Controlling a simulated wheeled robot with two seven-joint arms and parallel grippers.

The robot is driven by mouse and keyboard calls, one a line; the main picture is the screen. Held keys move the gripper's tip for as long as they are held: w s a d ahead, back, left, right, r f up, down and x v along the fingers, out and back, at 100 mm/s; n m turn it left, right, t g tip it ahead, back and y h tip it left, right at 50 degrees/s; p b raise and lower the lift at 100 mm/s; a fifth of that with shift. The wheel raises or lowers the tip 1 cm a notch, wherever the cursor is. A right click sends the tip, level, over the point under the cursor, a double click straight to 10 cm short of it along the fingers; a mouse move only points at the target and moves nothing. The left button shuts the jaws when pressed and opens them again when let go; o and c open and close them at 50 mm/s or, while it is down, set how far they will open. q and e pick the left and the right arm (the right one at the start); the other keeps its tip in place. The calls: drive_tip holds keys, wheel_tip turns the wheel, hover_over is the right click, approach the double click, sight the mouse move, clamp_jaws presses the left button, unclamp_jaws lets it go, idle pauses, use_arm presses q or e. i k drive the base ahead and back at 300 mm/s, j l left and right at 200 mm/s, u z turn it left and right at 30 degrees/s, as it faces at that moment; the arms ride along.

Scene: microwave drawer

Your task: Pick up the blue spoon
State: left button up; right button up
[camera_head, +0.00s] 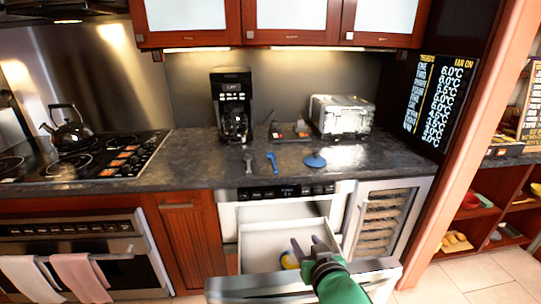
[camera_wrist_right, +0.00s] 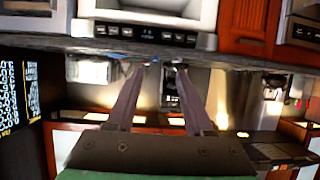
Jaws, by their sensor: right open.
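The blue spoon (camera_head: 272,160) appears to be the slim blue utensil lying on the dark counter (camera_head: 205,172), near its front edge. A grey utensil lies to its left, and a round blue object (camera_head: 315,160) lies to its right. My right gripper (camera_head: 305,242) is open and empty, in front of the counter and over the pulled-out drawer, well apart from the spoon. In the right wrist view the two fingers (camera_wrist_right: 157,72) are spread, and the picture is upside down. The spoon cannot be made out clearly there. My left gripper is not in view.
A coffee maker (camera_head: 232,103) and a silver toaster (camera_head: 341,116) stand behind the utensils. A stove with a kettle (camera_head: 70,128) is at left.

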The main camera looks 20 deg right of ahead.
sight(272, 157)
drive_tip(key=i+l, duration=0.2)
drive_tip(key=i, duration=0.35)
drive_tip(key=i+l, duration=0.15)
drive_tip(key=i, duration=0.4)
